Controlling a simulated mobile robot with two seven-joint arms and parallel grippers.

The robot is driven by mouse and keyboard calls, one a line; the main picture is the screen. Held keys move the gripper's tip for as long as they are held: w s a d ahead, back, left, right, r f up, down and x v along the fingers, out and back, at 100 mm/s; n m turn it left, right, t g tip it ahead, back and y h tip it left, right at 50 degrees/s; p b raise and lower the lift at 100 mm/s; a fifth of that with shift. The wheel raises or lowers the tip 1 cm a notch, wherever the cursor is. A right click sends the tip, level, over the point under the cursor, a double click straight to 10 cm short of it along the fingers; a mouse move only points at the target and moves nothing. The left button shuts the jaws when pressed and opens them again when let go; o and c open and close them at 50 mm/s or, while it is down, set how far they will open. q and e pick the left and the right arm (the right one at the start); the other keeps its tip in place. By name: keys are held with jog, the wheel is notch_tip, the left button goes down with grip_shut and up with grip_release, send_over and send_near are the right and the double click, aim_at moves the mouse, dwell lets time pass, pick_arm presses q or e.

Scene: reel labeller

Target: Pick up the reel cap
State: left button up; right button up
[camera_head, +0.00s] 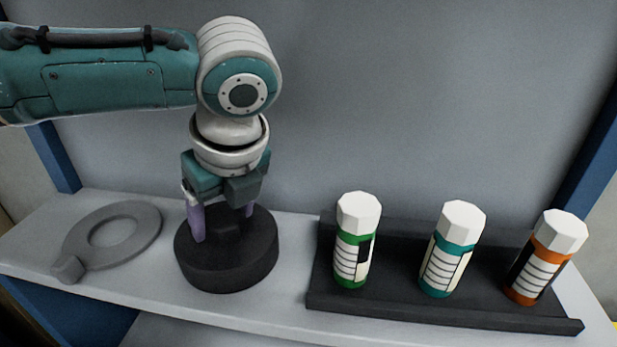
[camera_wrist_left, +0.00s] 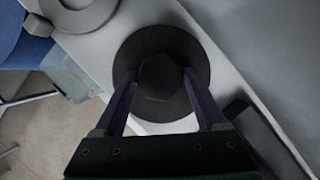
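The reel cap, as I take it, is the black round piece (camera_head: 227,268) with a six-sided knob on top, standing on the light grey shelf. It also shows in the left wrist view (camera_wrist_left: 200,50). My left gripper (camera_head: 223,226) points down over it, with its two purple fingers on opposite sides of the knob. In the left wrist view the fingertips (camera_wrist_left: 161,76) flank the knob. The gripper looks open, and I cannot tell whether either finger touches the knob. My right gripper is in neither view.
A flat grey ring with a small block (camera_head: 140,214) lies left of the cap. A black rack (camera_head: 400,304) on the right holds three white-capped bottles, green (camera_head: 352,246), teal (camera_head: 447,262) and orange (camera_head: 540,268). A grey wall (camera_head: 400,90) stands behind the shelf (camera_head: 120,285).

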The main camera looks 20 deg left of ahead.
pick_arm(q)
grip_shut()
dwell(0.3)
jog(key=shift+r, duration=0.1)
